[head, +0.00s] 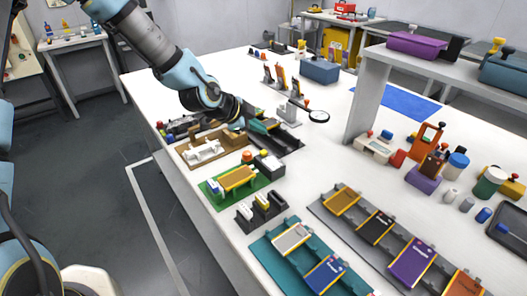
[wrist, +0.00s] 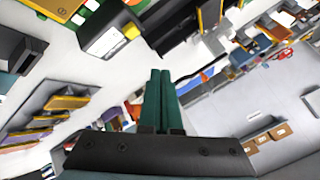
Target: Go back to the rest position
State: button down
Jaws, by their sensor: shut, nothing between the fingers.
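My gripper (head: 262,127) is over the white table in the head view, above a dark tray (head: 290,141) beside the brown wooden fixture. In the wrist view my gripper (wrist: 160,75) shows its two green fingers pressed side by side, shut, with nothing between them.
The white table (head: 228,78) carries a brown fixture (head: 187,153), a green board (head: 214,193), a teal tray (head: 262,252) and a grey tray (head: 330,218) with pouch cells. A raised shelf (head: 372,85) stands on the right. Bare tabletop lies near the magnifier (head: 319,116).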

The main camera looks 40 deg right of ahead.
dwell(0.3)
jog(key=w+a+r+n+t+y, duration=0.1)
jog(key=w+a+n+y, duration=0.35)
jog(key=a, duration=0.95)
jog(key=w+a+r+n+t+y, duration=0.2)
jog(key=w+a+n, duration=0.5)
jog(key=a, duration=0.7)
jog(key=s+a+r+n+g+y, duration=0.1)
jog(key=s+a+r+n, duration=0.1)
jog(key=s+a+n, duration=0.2)
jog(key=s+a+r+n+y, duration=0.1)
jog(key=s+a+r+n, duration=0.2)
jog(key=a+n, duration=0.7)
jog(key=s+a, duration=0.1)
jog(key=a, duration=0.5)
jog(key=shift+g, duration=0.4)
jog(key=shift+w+y, duration=0.1)
jog(key=shift+y, duration=0.15)
